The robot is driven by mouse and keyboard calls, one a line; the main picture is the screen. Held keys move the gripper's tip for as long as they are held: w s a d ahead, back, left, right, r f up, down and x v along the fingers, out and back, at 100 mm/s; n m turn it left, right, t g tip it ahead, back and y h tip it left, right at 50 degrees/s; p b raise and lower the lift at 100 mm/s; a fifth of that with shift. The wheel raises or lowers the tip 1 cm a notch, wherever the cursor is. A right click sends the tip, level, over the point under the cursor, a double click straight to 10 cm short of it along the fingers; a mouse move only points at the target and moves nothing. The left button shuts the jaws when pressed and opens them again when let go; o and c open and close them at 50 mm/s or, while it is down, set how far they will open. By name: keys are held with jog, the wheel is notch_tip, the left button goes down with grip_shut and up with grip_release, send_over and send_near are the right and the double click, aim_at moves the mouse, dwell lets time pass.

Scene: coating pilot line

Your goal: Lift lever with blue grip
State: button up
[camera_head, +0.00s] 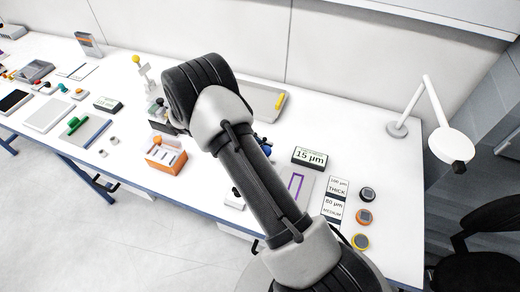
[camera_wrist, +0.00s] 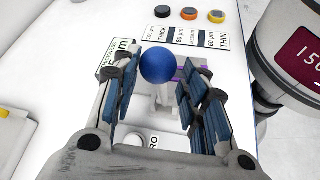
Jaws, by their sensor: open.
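The lever's round blue grip (camera_wrist: 157,64) sits on a pale stalk (camera_wrist: 161,97) in the wrist view. My gripper (camera_wrist: 158,80) is open, with one finger to the left of the blue grip and one to the right. I cannot tell whether either finger touches it. In the head view part of the blue grip (camera_head: 266,150) shows beside my arm, which hides the lever and most of my gripper. The pale gauge base (camera_head: 307,184) has a purple outline. A white round knob (camera_wrist: 147,138) is below the lever in the wrist view.
A 15 µm display (camera_head: 309,156) stands close to the lever, near the left finger in the wrist view. Thickness cards (camera_head: 335,198) and several round pucks (camera_head: 367,194) lie to the right. An orange rack (camera_head: 166,157) stands left of my arm.

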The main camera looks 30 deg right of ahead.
jog(key=shift+o, duration=0.8)
jog(key=shift+r, duration=0.15)
jog(key=v, duration=1.2)
jog(key=shift+r, duration=0.15)
